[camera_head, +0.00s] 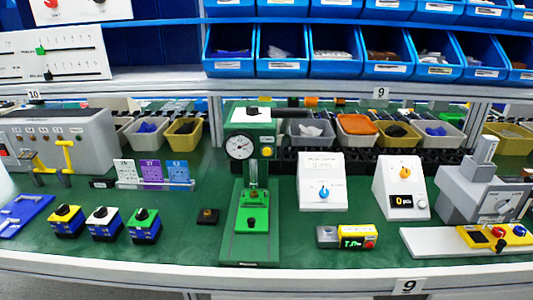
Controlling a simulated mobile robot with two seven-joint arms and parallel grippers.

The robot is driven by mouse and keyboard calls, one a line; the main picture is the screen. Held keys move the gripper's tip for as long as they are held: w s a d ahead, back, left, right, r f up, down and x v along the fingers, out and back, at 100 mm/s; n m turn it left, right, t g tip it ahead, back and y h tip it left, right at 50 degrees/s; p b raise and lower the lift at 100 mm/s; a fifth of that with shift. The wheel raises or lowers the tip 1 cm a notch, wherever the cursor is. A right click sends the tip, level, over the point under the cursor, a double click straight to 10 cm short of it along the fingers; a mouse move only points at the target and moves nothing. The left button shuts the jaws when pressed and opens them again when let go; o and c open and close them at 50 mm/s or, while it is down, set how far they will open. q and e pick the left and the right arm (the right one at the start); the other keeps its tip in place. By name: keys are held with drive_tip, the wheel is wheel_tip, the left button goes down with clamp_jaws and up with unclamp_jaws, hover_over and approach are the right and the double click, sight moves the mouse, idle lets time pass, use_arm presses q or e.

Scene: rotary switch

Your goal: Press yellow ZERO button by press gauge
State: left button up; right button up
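The press (252,215) is a tall green device standing on the green work surface near the middle of the camera_head view. Its round white gauge (240,147) with a black rim sits on the upper front. A small yellow button (267,152) is just right of the gauge, on the press head. Any ZERO lettering is too small to read. Nothing covers the button or the gauge. Neither of my grippers can be made out in the view.
A small black button box (208,216) stands left. Bins (311,130) line the back below the shelf (150,82).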

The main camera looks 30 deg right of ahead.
clamp_jaws()
idle(1.2)
